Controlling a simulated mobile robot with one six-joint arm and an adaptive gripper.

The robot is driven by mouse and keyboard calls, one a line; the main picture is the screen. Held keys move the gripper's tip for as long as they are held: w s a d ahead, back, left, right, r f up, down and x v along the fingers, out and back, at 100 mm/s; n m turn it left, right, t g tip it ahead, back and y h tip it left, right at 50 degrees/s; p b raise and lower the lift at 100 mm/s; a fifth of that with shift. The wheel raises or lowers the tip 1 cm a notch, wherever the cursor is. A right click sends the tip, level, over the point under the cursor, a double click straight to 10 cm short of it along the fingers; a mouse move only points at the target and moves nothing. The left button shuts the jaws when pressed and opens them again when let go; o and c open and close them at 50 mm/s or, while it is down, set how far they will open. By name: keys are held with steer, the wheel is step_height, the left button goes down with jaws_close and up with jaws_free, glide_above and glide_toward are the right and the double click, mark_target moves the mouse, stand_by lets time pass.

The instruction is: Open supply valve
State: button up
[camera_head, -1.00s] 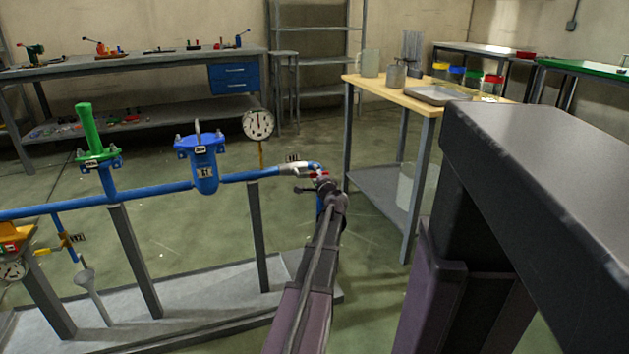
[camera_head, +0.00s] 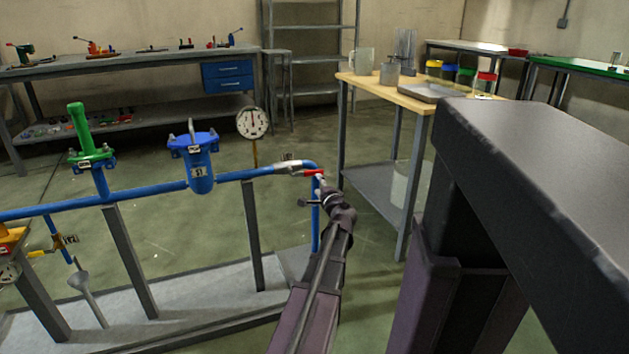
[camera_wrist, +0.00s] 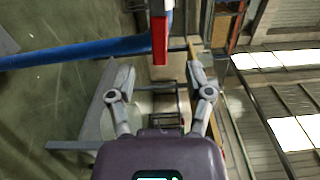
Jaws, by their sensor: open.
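The blue pipe (camera_head: 232,176) runs across the head view to a grey fitting (camera_head: 287,168) at its right end. A red lever handle (camera_head: 313,172) sits at that end, above a vertical blue pipe. My gripper (camera_head: 318,196) is just below and right of the handle, partly hidden by my own arm. In the wrist view my gripper (camera_wrist: 159,60) is open and empty. The red handle (camera_wrist: 160,38) lies between the lines of the two fingers, around or just beyond the fingertips. Whether anything touches is not clear.
A wooden-topped table (camera_head: 405,91) with vessels stands behind on the right. Open floor lies between.

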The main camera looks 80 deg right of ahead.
steer(key=v, duration=0.3)
steer(key=shift+s, duration=0.1)
stand_by(0.8)
